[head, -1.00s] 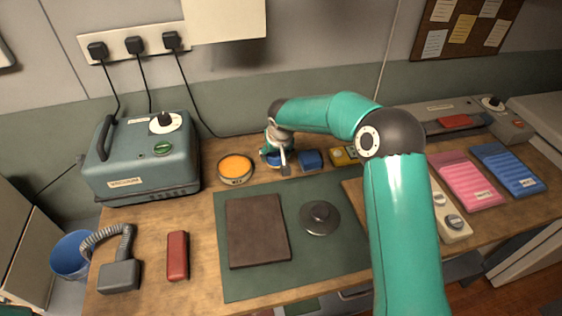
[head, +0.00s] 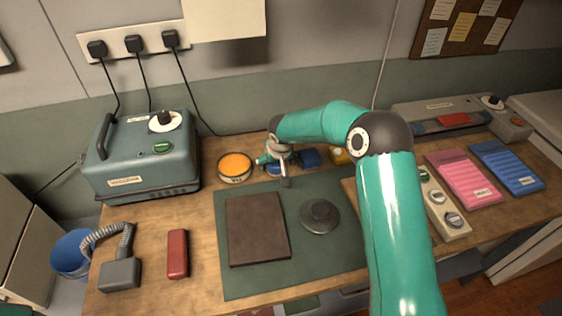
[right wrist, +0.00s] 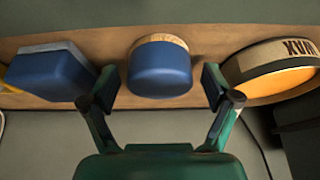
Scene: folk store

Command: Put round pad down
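The round pad (right wrist: 160,68) is blue with a pale wooden part. In the right wrist view it sits on the wooden bench between the two fingers of my right gripper (right wrist: 160,88), with a visible gap on each side. My right gripper is open and does not appear to touch it. In the head view my right gripper (head: 274,172) is at the back of the bench and mostly covers the round pad. My left gripper is not in view.
A wax tin (head: 235,168) and a blue block-shaped pad (head: 310,159) stand on either side of the round pad. A green mat (head: 240,284) in front holds a brown slab (head: 257,229) and a dark disc (head: 319,217). A vacuum box (head: 140,160) stands left.

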